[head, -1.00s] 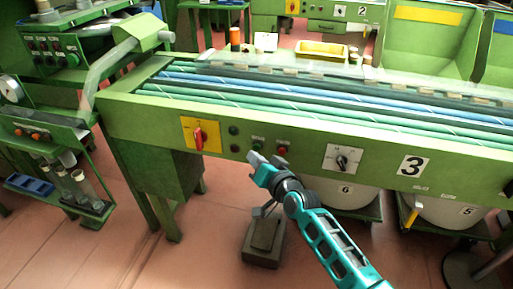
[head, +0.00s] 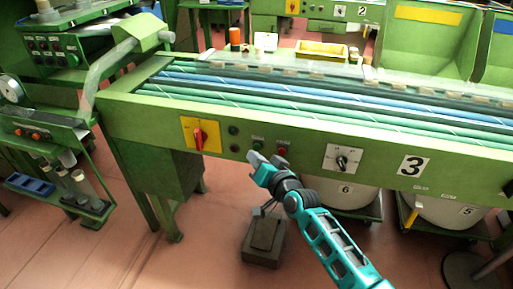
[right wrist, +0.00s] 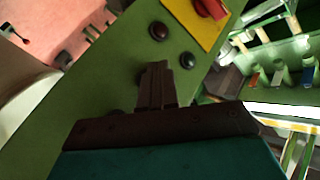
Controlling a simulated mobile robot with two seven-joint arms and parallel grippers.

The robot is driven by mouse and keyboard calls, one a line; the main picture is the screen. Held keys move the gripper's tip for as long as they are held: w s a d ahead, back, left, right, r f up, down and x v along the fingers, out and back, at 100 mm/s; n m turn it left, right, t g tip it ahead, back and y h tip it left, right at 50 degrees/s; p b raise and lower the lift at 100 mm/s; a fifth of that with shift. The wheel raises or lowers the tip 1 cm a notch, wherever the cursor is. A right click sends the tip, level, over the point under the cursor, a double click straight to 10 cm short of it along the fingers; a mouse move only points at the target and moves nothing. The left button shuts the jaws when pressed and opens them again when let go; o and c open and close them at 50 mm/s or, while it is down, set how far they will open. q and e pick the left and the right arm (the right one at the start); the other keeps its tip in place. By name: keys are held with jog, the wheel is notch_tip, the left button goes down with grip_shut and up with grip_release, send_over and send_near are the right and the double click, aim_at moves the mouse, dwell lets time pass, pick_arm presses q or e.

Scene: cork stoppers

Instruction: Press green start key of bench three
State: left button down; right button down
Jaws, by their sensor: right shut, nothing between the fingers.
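Bench three (head: 310,140) is a green machine with a 3 plate (head: 412,165) on its front. The green start key (head: 257,142) is a small dark green button on that front, left of a red button (head: 282,151). My right gripper (head: 264,161) is shut and empty, just below the green key in the head view. Whether it touches the panel I cannot tell. In the right wrist view the shut fingers (right wrist: 160,84) point at the green panel. The green key is not clearly visible there; the fingers may cover it. My left gripper is not in view.
A red rotary switch (head: 198,137) on a yellow plate and two dark buttons (head: 233,131) lie left of the green key. A black knob (head: 342,160) is on a white plate to the right. A grey block (head: 263,241) stands on the floor below.

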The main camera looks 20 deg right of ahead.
jog(key=shift+w+d, duration=0.2)
jog(key=shift+w, duration=0.1)
jog(key=shift+w+d+b, duration=0.3)
jog(key=shift+w, duration=0.05)
dwell(0.7)
dwell(0.3)
jog(key=shift+s+a+p, duration=0.55)
jog(key=shift+s+p, duration=0.1)
jog(key=shift+s, duration=0.05)
